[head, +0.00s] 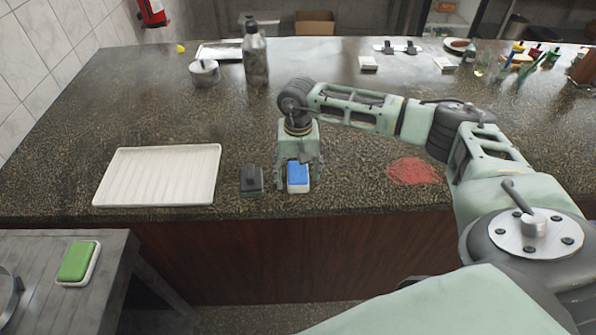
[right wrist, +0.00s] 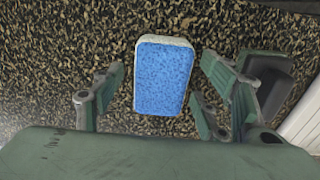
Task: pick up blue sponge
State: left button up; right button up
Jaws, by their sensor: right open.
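The blue sponge (head: 298,174) with a white underside lies on the dark granite counter near its front edge. In the right wrist view the sponge (right wrist: 163,76) lies beyond and between the open fingers, apart from them as far as I can see. My right gripper (head: 299,168) points down over the sponge from behind it. In the right wrist view the gripper (right wrist: 162,92) is open and empty, with one finger on each side of the sponge. My left gripper is not in view.
A dark block with a handle (head: 252,179) sits close left of the sponge. A white ribbed tray (head: 160,176) lies further left, and a red granular patch (head: 413,171) lies right. A green sponge (head: 77,262) is on the lower side table. A bottle (head: 255,55) stands behind.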

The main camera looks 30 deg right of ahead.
aim_at(299, 171)
jog(key=shift+f, duration=0.4)
jog(key=shift+c, duration=0.4)
jog(key=c, duration=1.1)
jog(key=shift+r, duration=0.15)
notch_tip(299, 171, up, 4)
jog(key=b, duration=0.2)
jog(key=shift+d+b, duration=0.15)
jog(key=shift+b, duration=0.2)
jog(key=s+d+r+b, duration=0.3)
jog(key=s+d+r, duration=0.3)
jog(key=s+d, duration=0.1)
jog(key=shift+d+r+b, duration=0.4)
jog(key=shift+d, duration=0.5)
jog(key=shift+s, duration=0.1)
